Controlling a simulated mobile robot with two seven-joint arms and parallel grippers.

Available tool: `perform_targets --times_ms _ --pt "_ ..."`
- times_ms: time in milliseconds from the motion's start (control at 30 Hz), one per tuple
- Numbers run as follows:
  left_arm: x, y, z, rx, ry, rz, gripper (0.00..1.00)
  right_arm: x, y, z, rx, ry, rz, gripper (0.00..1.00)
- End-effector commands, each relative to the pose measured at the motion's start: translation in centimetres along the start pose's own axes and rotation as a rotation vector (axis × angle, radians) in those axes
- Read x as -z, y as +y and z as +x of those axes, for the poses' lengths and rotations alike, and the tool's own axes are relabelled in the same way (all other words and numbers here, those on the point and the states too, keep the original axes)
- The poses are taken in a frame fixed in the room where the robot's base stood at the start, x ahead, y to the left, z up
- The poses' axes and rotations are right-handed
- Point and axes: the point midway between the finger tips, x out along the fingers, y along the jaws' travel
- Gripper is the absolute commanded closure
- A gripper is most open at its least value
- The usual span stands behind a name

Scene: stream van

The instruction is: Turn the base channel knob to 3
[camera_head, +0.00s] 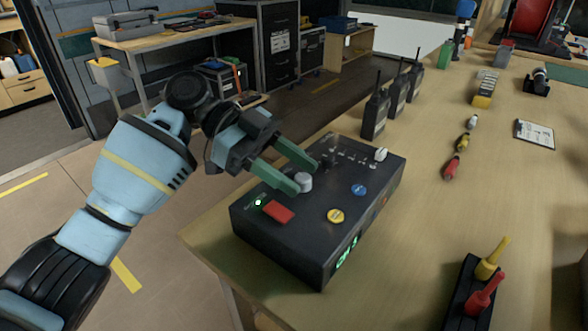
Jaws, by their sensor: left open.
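The black base box (300,237) sits near the left edge of the table. A grey round knob (305,183) stands on its top. A red button (278,211), a yellow button (336,216), a blue button (358,189) and a white knob (381,154) are also on top. Green lit characters (347,253) on the front side seem to read CH 1. My left gripper (303,177) is open, its green fingers reaching to either side of the grey knob. I cannot tell whether they touch it. The knob's pointer is not readable. My right gripper is not in view.
Several black handheld radios (376,114) with antennas stand behind the box. A black holder (467,297) with yellow and red handled items is at the front right. A clipboard (535,133) lies to the right.

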Motion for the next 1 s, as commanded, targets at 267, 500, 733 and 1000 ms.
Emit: perform_targets --times_ms 267,500,733,1000 --pt "0.1 0.0 -4.4 0.002 0.000 -0.001 0.55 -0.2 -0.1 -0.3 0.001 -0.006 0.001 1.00" --pt "0.0 0.0 -6.9 0.000 0.000 -0.001 0.55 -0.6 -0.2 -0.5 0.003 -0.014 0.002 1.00" --pt "0.0 0.0 -7.2 -0.001 0.000 0.001 0.55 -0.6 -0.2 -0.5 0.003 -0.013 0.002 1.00" --pt "0.0 0.0 -7.2 0.000 0.000 0.000 0.55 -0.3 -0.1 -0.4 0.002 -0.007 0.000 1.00"
